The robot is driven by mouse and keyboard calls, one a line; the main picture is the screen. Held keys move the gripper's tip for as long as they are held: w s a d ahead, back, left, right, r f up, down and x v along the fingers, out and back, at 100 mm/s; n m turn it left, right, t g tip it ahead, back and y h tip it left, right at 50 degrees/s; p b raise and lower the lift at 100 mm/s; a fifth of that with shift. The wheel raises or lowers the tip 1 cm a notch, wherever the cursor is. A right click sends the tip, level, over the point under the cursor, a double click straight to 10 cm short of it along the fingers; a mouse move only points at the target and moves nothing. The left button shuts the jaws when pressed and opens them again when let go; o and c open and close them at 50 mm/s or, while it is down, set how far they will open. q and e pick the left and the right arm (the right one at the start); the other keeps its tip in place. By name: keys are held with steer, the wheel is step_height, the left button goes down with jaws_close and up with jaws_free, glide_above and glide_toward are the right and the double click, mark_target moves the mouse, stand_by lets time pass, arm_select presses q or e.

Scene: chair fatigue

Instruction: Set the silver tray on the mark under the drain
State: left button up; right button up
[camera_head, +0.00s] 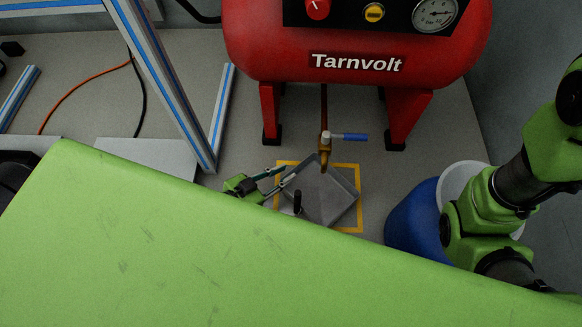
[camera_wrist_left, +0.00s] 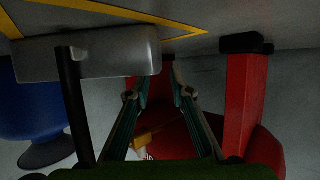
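The silver tray (camera_head: 330,195) lies on the floor under the brass drain valve (camera_head: 324,148). It is turned at an angle to the yellow square mark (camera_head: 361,212), mostly inside its outline; its far corner reaches about the back line. A black upright handle (camera_head: 297,203) shows at its near left side. My left gripper (camera_head: 290,174) is at the tray's left back edge. In the left wrist view my left gripper (camera_wrist_left: 160,95) has its fingers apart with nothing held between them, and the tray (camera_wrist_left: 100,53) is beside them. My right gripper is out of view.
The red Tarnvolt tank (camera_head: 350,40) stands behind on red legs (camera_head: 408,115). A blue bucket (camera_head: 412,222) stands right of the mark. An aluminium frame (camera_head: 165,85) with blue strips and an orange cable (camera_head: 80,85) are at left.

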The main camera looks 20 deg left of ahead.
arm_select(q)
steer(key=p+v, duration=0.1)
steer(key=v, duration=0.7)
